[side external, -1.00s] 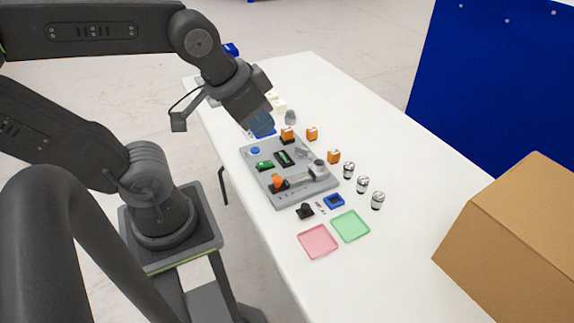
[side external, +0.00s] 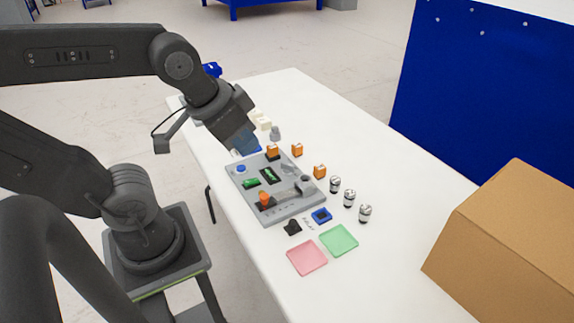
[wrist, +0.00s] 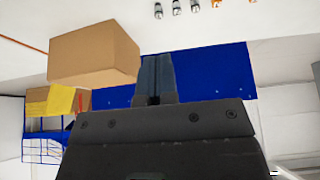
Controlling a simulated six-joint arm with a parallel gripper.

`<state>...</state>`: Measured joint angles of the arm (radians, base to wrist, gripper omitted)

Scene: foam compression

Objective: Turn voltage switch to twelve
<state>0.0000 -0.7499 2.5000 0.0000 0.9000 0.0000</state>
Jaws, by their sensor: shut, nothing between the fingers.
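A grey board (side external: 285,215) with switches and small modules lies on the white table. An orange-handled switch (side external: 265,200) is at its near left edge, beside a dark slot. A grey round knob (side external: 305,180) stands at its right side. Which of them sets the voltage, and any markings, are too small to tell. My gripper (side external: 246,148) hangs over the far left of the board, apart from the orange switch. In the wrist view my gripper (wrist: 156,75) is shut and empty, pointing away from the board, which is out of that view.
Orange blocks (side external: 297,149) and several silver cylinders (side external: 349,198) stand right of the board. A red tray (side external: 307,258) and a green tray (side external: 339,240) lie in front. A large cardboard box (side external: 510,235) is at the right. The table's right middle is clear.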

